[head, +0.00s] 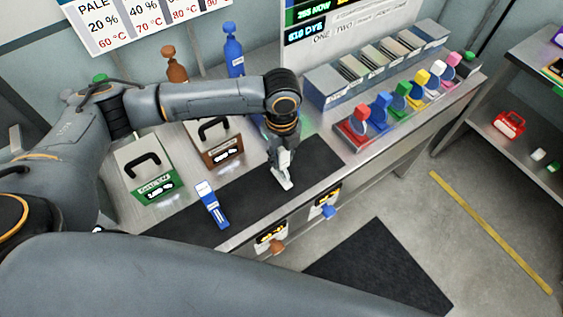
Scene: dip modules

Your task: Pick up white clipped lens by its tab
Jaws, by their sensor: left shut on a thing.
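A white clipped lens (437,71) stands in the row of coloured clipped lenses at the right of the bench, between a yellow one (420,81) and a pink one (453,61). My left gripper (283,181) points down over the black mat (240,205), well to the left of that row. It is shut on a small pale thing, mostly hidden by the fingers, so I cannot tell what it is. My right gripper is out of view.
A blue-and-white device (212,204) lies on the mat. Green (157,190) and brown (223,152) handled containers stand behind it. Blue (234,52) and brown (175,66) bottles stand at the back. A filed rack (340,92) is behind the lenses. The mat's right part is clear.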

